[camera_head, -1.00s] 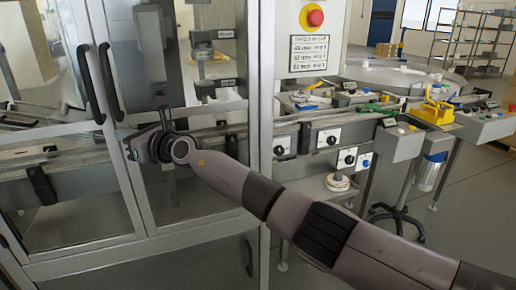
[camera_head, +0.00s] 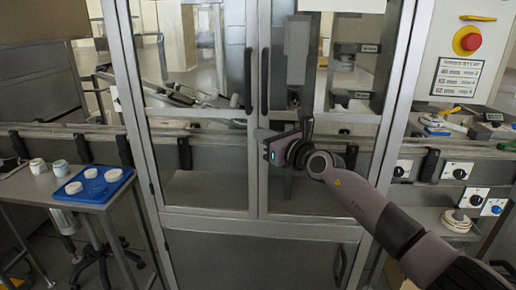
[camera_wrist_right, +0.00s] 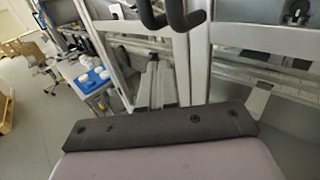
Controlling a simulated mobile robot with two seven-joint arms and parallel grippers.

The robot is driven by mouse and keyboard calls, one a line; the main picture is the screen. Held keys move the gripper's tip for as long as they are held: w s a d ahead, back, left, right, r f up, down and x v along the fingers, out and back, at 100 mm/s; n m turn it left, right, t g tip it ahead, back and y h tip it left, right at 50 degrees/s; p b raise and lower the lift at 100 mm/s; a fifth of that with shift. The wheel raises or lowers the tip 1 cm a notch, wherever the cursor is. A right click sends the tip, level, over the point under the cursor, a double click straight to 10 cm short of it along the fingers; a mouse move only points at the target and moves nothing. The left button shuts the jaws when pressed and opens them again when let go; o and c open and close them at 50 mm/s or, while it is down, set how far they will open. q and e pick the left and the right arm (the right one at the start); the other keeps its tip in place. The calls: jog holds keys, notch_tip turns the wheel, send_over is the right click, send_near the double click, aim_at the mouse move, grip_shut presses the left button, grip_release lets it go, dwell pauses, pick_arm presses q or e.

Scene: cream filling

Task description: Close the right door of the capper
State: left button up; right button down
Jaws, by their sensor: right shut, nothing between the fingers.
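The capper's right door (camera_head: 325,205) is a glazed metal-framed panel. It looks flush with the left door (camera_head: 205,190), with only a narrow line between them. The two black vertical handles (camera_head: 265,80) and (camera_head: 248,80) stand side by side at the middle; they also show at the top of the right wrist view (camera_wrist_right: 188,15). My right gripper (camera_head: 268,140) is shut and empty, in front of the right door just below its handle. Whether it touches the door cannot be told. My left gripper is not in view.
A small table at left holds a blue tray (camera_head: 108,188) with white round items and cups (camera_head: 60,168). A control panel with a red stop button (camera_head: 467,41) and knobs (camera_head: 462,172) stands to the right. Open floor shows at left in the wrist view.

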jog(key=shift+s+p, duration=1.35)
jog(key=shift+s, duration=3.1)
jog(key=s+d+f+m+t+h, duration=0.1)
jog(key=s+d+f+m+h, duration=0.1)
jog(key=s+d+f+m, duration=0.6)
jog(key=s+d+f+m+t+h, duration=0.1)
jog(key=s+d+f+m+h, duration=0.15)
jog(key=f+m, duration=0.6)
jog(key=s+d+f+m+t+h, duration=0.15)
jog(key=s+d+f+m, duration=0.25)
jog(key=m, duration=0.8)
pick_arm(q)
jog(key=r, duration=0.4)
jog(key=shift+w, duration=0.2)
pick_arm(e)
jog(key=s+d+f+m+g+h, duration=0.1)
jog(key=s+d+f+m+g, duration=0.2)
jog(key=s+f+m, duration=0.3)
jog(key=s+d+f+m+g+h, duration=0.2)
jog(key=s+d+f+m+g, duration=0.2)
jog(key=s+f+m, duration=0.3)
jog(key=s, duration=0.4)
jog(key=shift+s+f, duration=0.3)
